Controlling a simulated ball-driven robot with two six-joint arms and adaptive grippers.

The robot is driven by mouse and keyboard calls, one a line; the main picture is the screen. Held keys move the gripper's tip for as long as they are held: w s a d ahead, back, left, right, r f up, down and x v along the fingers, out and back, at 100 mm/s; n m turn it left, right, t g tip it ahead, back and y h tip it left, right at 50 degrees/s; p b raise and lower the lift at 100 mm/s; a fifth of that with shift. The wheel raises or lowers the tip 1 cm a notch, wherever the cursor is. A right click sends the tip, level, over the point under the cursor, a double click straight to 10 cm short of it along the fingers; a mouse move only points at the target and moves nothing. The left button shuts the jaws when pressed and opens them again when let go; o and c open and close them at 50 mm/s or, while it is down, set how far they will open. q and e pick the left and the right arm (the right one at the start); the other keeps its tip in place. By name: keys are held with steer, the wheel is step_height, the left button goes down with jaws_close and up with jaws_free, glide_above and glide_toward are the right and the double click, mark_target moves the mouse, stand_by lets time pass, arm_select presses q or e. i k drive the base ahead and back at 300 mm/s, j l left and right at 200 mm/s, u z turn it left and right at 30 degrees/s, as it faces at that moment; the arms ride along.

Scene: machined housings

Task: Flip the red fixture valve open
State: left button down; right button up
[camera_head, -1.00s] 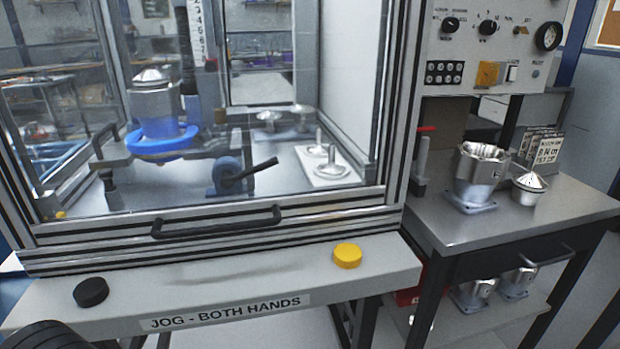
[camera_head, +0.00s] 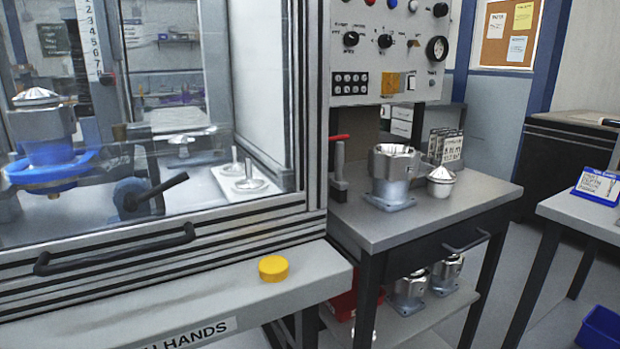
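The red fixture valve (camera_head: 339,138) shows as a red lever on top of a grey upright post (camera_head: 339,165). It stands at the left rear of the metal side bench, close to the right edge of the machine enclosure. The lever lies roughly level, its end pointing right. Neither of my grippers is in view.
A machined housing (camera_head: 391,178) and a small cone-topped part (camera_head: 440,182) stand on the side bench (camera_head: 430,215). The glazed enclosure with a black handle (camera_head: 115,247) fills the left. A yellow button (camera_head: 273,268) sits on the front ledge. Grey floor shows right of the bench.

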mark_target(342, 137)
steer(key=i+l+z, duration=0.15)
steer(key=l, duration=0.25)
steer(key=l+z, duration=0.15)
steer(key=l, duration=0.25)
steer(key=i+l+z, duration=0.15)
steer(key=l, duration=0.2)
steer(key=i+l+z, duration=0.15)
steer(key=l, duration=0.2)
